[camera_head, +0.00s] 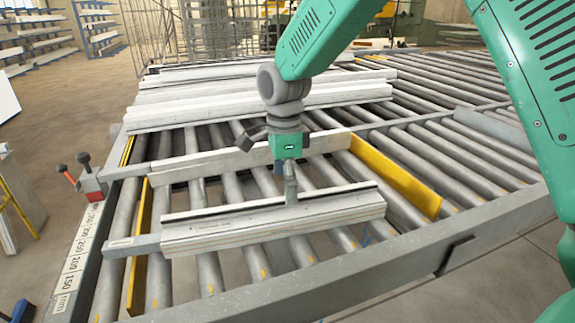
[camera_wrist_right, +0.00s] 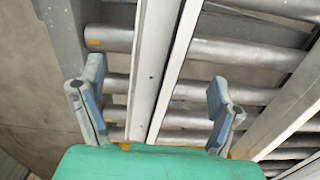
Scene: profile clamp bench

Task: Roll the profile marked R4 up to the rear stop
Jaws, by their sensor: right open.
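A pale profile (camera_head: 275,228) with a dark slot along its top lies across the rollers near the front. No R4 mark is readable on it. Another pale long bar (camera_head: 215,162) lies parallel behind it; I cannot tell whether it is the rear stop. My right gripper (camera_head: 284,182) reaches down over the near profile, with one finger visible at its top. In the right wrist view my right gripper (camera_wrist_right: 157,100) is open, its fingers on either side of a long profile (camera_wrist_right: 152,75), with gaps both sides. My left gripper is not in view.
Yellow guide plates stand at the left (camera_head: 137,262) and right (camera_head: 395,175) of the near rollers. Several white profiles (camera_head: 260,98) lie on the rear rollers.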

